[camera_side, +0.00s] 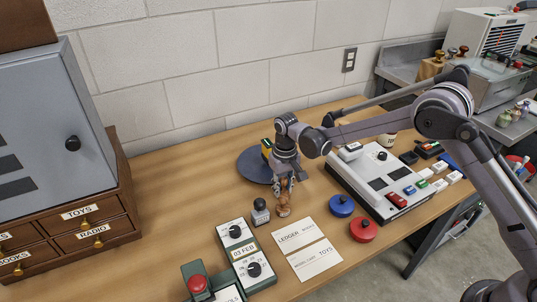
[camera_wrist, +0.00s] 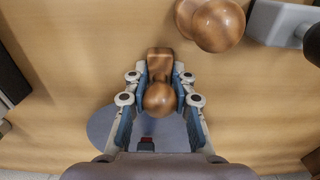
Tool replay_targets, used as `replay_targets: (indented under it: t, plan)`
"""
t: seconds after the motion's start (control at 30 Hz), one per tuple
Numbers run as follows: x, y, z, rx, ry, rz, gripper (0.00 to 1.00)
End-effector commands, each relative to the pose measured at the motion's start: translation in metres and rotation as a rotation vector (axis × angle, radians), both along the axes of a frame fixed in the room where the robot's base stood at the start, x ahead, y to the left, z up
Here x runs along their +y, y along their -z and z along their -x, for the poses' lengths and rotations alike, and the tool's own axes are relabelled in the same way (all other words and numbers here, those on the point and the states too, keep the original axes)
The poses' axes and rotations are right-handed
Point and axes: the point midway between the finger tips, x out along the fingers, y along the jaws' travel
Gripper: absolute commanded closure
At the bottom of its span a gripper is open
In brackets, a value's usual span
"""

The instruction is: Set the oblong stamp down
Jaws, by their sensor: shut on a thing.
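The oblong stamp (camera_wrist: 159,62) is wooden, with a block-shaped base and a round knob. My gripper (camera_wrist: 160,92) is shut on it, one finger on each side of the knob, in the wrist view. In the side view my gripper (camera_side: 283,182) points down close above the wooden table, and the fingers partly hide the stamp. I cannot tell whether its base touches the table. A second wooden stamp with a round knob (camera_wrist: 217,24) stands just beyond it in the wrist view. In the side view this other stamp (camera_side: 284,210) is on the near side of my gripper.
A grey disc (camera_side: 250,167) lies behind my gripper. Two cards (camera_side: 297,236), date boxes (camera_side: 236,235), a blue pad (camera_side: 341,207) and a red pad (camera_side: 362,230) lie nearer. The table left of the disc is bare.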

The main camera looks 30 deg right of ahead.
Motion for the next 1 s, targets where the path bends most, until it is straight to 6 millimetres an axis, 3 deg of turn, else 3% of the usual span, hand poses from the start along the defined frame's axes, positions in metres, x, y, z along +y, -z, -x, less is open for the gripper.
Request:
replay_targets:
  t: [0.03,0.1,0.53,1.0]
  plan:
    - [0.0,0.0,0.0,0.0,0.0,0.0,0.67]
    - [0.0,0.0,0.0,0.0,0.0,0.0,0.53]
    - [0.0,-0.009,0.0,0.0,0.0,0.0,0.53]
    - [0.0,-0.096,0.0,0.0,0.0,0.0,0.53]
